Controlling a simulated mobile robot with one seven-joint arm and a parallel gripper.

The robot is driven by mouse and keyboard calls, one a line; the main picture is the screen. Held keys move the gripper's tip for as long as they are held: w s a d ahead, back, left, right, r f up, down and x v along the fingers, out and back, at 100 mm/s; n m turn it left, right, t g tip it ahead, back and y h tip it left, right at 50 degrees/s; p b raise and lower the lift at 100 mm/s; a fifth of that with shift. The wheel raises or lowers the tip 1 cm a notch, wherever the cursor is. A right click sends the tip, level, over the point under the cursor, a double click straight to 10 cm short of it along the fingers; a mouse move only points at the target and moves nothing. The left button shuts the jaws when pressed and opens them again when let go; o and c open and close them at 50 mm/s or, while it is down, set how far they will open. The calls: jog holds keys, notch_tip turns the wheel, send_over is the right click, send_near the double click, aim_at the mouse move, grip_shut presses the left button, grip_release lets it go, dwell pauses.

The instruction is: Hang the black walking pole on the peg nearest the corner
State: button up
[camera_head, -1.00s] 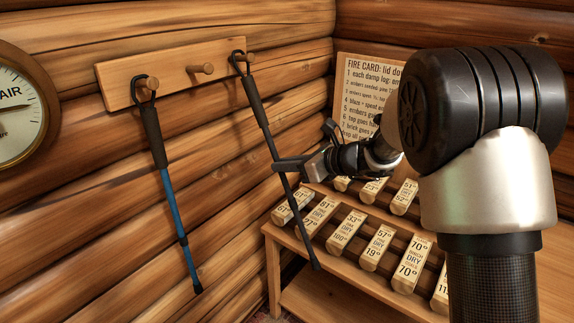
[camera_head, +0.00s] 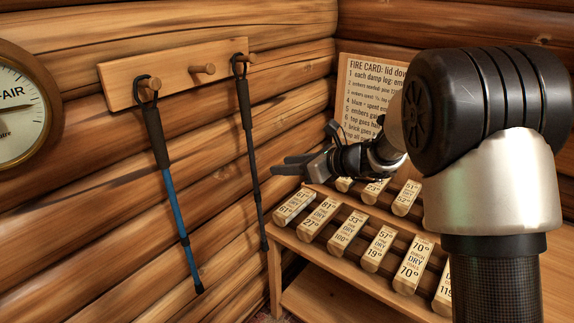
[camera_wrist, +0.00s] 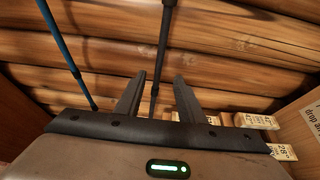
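The black walking pole (camera_head: 250,140) hangs by its loop at the right-hand peg (camera_head: 250,58), the one nearest the corner. It hangs nearly straight down along the log wall, and it also shows in the wrist view (camera_wrist: 161,50). My gripper (camera_head: 280,166) is to the right of the pole's lower shaft and looks apart from it. In the wrist view its two fingers (camera_wrist: 157,90) are spread, with the pole seen between them, apparently beyond the tips. The peg board (camera_head: 125,88) also has a middle peg (camera_head: 204,69), which is bare, and a left peg.
A blue-and-black pole (camera_head: 170,190) hangs from the left peg (camera_head: 150,84). A wooden rack (camera_head: 300,246) with several labelled blocks stands below and right of my gripper. A fire card (camera_head: 368,95) is on the right wall, and a round dial (camera_head: 20,105) is at far left.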

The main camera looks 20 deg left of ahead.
jog(key=p+v, duration=0.3)
jog(key=v, duration=1.4)
jog(key=s+d+r+n+g+h, duration=0.1)
jog(key=s+d+n+h, duration=0.1)
jog(key=s+n, duration=0.5)
jog(key=s+d+r+n+g+h, duration=0.15)
jog(key=s+n, duration=0.25)
jog(key=s, duration=0.5)
jog(key=s+d+n+t+h, duration=0.3)
jog(key=s+d+n+h, duration=0.65)
jog(key=d+n, duration=0.4)
notch_tip(320, 180, up, 19)
jog(key=m+p, duration=0.2)
jog(key=p, duration=1.6)
jog(key=shift+s+d+y+p, duration=0.25)
jog(key=shift+d+y+p, duration=0.15)
jog(key=shift+d, duration=0.1)
jog(key=shift+c, duration=0.5)
jog(key=shift+d, duration=0.1)
